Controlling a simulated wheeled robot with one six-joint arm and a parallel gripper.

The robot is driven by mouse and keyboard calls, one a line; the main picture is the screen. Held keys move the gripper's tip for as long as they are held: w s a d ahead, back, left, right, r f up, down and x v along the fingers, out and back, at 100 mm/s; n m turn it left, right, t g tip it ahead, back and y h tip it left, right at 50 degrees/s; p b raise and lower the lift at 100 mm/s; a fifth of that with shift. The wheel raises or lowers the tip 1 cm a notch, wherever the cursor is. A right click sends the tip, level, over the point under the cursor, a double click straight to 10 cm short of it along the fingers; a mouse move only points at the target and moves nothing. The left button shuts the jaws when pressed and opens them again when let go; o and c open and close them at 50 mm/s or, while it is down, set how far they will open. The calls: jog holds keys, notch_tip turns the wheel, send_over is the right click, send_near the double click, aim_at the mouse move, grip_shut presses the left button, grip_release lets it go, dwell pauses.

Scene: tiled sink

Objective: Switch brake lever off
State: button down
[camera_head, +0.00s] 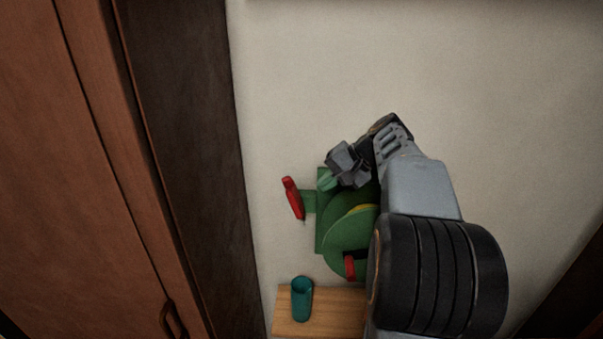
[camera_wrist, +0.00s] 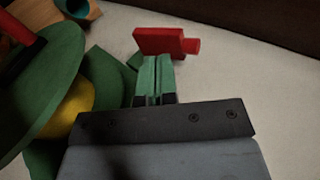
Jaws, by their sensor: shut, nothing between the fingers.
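A green device with a round disc (camera_head: 345,240) and a yellow part (camera_head: 362,208) stands by the pale wall. A red lever (camera_head: 293,198) sticks out at its left on a green bracket. The lever also shows in the wrist view (camera_wrist: 158,42), just beyond the fingertips. A second red handle (camera_head: 349,267) is low on the disc and partly shows at the left of the wrist view (camera_wrist: 20,52). I cannot tell which is the brake lever. My arm hides the device's right side.
A teal cup (camera_head: 302,299) stands on a wooden table (camera_head: 338,312) below the device. A brown wooden cabinet (camera_head: 85,180) with a dark side panel is at the left. The pale surface (camera_head: 300,80) above the device is clear.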

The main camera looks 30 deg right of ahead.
aim_at(292, 181)
jog(key=d+r+t+y, duration=0.1)
jog(key=d+r, duration=0.3)
jog(key=d, duration=0.2)
jog(key=shift+w+d+r+m+t, duration=0.15)
jog(key=shift+w+m+t, duration=0.15)
jog(key=shift+t, duration=0.1)
jog(key=x, duration=0.4)
jog(key=p+x, duration=0.1)
jog(key=x, duration=0.7)
jog(key=shift+w+a+r+p, duration=0.1)
jog(key=shift+a+r+p, duration=0.25)
jog(key=shift+a+p, duration=0.05)
jog(key=shift+x, duration=0.85)
jog(key=shift+r, duration=0.15)
